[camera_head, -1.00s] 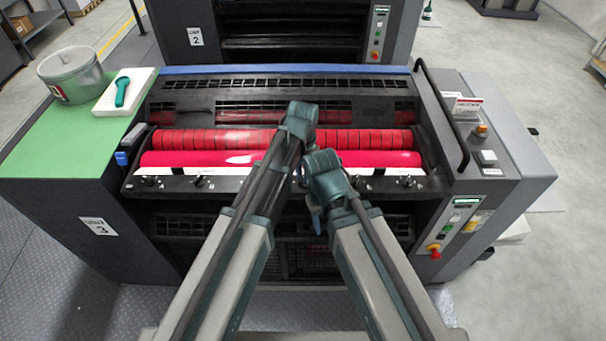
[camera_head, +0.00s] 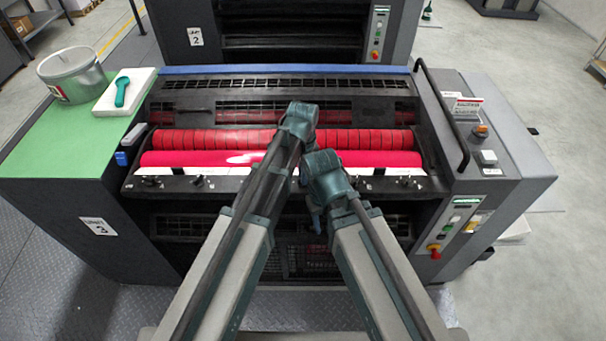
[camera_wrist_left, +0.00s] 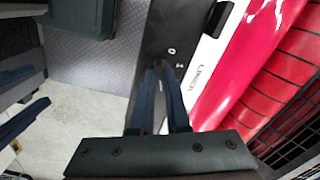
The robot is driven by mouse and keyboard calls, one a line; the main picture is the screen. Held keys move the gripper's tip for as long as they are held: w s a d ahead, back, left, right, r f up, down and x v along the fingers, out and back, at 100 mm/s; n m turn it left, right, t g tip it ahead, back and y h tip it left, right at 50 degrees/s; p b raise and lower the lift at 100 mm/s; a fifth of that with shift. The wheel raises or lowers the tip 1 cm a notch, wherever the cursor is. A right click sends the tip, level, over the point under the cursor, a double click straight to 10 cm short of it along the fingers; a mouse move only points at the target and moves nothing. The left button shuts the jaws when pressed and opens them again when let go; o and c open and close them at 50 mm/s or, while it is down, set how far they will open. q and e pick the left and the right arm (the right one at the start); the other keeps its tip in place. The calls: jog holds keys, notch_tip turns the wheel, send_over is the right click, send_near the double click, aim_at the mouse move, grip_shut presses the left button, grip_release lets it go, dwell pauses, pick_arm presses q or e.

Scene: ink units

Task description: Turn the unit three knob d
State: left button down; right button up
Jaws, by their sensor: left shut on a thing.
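Unit three is the near press unit, with its label "3" (camera_head: 98,226) on the left front. A row of small dark knobs stands on its front ledge, among them one at the left (camera_head: 198,180) and one at the right (camera_head: 405,181). Knob d itself is hidden by my arms and fingers. My left gripper (camera_wrist_left: 164,68) is at the ledge in the left wrist view, its two dark fingers close together and shut on a knob, seemingly knob d. The knob between them cannot be made out.
Red rollers (camera_head: 380,159) lie just behind the ledge. A green top (camera_head: 60,145) at left bears a grey bucket (camera_head: 72,75) and a teal tool (camera_head: 121,92) on a white pad. A black handrail (camera_head: 445,115) and button panel (camera_head: 452,228) stand at right.

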pick_arm(q)
jog(key=shift+m, duration=0.6)
jog(key=c, duration=0.9)
grip_release()
jog(key=shift+r, duration=0.1)
notch_tip(320, 180, up, 14)
jog(key=p, duration=1.4)
jog(key=shift+f, duration=0.2)
